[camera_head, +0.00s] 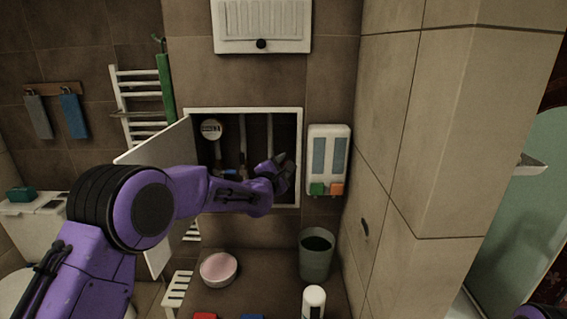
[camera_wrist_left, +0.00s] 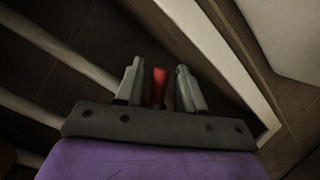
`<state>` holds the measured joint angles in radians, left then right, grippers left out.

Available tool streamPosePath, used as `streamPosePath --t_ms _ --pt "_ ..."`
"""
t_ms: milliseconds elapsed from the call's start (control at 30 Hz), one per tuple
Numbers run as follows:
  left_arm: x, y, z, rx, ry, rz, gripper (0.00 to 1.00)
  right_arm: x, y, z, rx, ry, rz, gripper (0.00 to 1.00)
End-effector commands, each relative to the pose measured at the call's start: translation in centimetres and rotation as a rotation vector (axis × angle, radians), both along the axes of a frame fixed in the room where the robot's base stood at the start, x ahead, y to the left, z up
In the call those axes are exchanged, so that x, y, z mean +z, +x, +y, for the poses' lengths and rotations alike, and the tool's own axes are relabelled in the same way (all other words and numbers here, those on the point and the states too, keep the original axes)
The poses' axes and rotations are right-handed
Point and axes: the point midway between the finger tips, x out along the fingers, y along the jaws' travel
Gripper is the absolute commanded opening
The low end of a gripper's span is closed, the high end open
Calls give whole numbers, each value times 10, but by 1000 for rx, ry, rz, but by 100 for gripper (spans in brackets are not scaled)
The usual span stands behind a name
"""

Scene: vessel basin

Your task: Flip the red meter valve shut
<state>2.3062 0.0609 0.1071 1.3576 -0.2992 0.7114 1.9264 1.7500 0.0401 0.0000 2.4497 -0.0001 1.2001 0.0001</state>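The red meter valve handle (camera_wrist_left: 159,86) shows in the left wrist view, between the two fingers of my left gripper (camera_wrist_left: 160,82). Narrow gaps seem to separate it from both fingers, so the gripper looks open around it. In the head view my left gripper (camera_head: 280,168) reaches into the right side of the open wall cabinet (camera_head: 243,110). The valve is hidden there behind my gripper and arm. A round white meter (camera_head: 211,129) sits at the cabinet's upper left. My right gripper is not in view.
The cabinet door (camera_head: 158,155) stands open to the left, behind my left arm. Pipes (camera_head: 243,130) run inside the cabinet. A dispenser (camera_head: 329,160) hangs just right of it. A bin (camera_head: 316,254) and a pink-topped round container (camera_head: 218,268) stand below.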

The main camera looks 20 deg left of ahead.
Motion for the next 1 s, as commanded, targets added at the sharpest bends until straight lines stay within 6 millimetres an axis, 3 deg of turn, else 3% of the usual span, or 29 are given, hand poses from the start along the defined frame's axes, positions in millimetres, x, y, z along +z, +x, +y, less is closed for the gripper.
streamPosePath --t_ms 200,300,333,667,1000 --pt "0 0 0 0 0 0 35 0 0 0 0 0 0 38" --pt "0 0 0 0 1 0 2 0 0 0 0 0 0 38" --pt "0 0 0 0 1 0 0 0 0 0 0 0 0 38" --pt "0 0 0 1 24 7 0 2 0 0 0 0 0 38" --pt "-7 1 -3 1 212 63 0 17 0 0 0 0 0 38"
